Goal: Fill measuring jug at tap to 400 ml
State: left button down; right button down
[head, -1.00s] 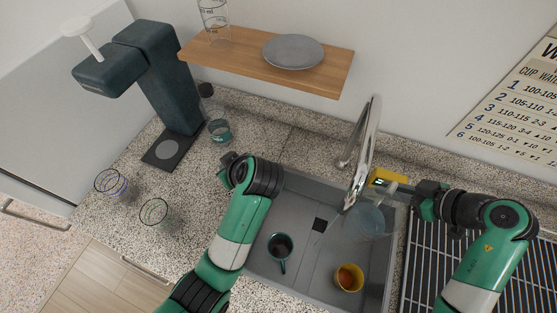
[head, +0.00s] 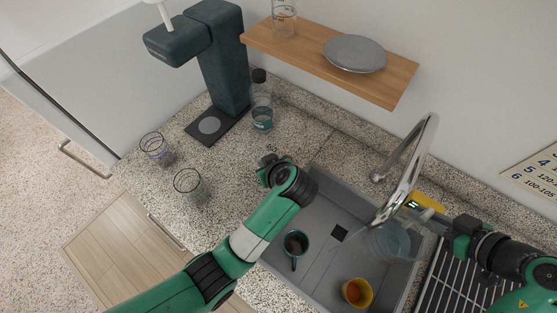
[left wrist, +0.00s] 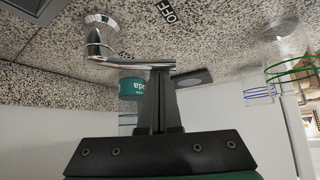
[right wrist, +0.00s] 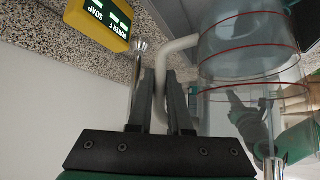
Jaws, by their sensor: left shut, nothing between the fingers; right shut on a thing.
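The clear measuring jug (head: 388,243) hangs over the sink below the spout of the metal tap (head: 408,175). My right gripper (head: 440,222) is shut on its pale handle (right wrist: 163,75). In the right wrist view the jug (right wrist: 248,45) shows red rings; its water level cannot be read. My left gripper (head: 268,166) is shut and empty at the counter left of the sink. In the left wrist view its fingertips (left wrist: 160,72) are at the end of a metal lever (left wrist: 125,62); touching or just apart, I cannot tell. An OFF mark (left wrist: 166,11) is on the counter.
The sink (head: 325,270) holds a teal mug (head: 295,243) and an orange-yellow cup (head: 357,292). A yellow box with a display (head: 426,201) stands behind the jug. A bottle (head: 262,105) and two glasses (head: 155,148) (head: 190,186) stand left. A shelf (head: 300,58) overhangs the counter.

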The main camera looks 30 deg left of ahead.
pick_arm(q)
jog(key=d, duration=0.1)
jog(key=s+d, duration=0.1)
jog(key=d, duration=0.1)
jog(key=shift+a, duration=0.15)
jog(key=shift+a+r, duration=0.1)
jog(key=shift+a, duration=0.25)
pick_arm(e)
jog(key=shift+r, duration=0.1)
pick_arm(q)
jog(key=d+r, duration=0.3)
jog(key=r, duration=0.5)
jog(key=shift+s+d, duration=0.15)
jog(key=shift+d, duration=0.2)
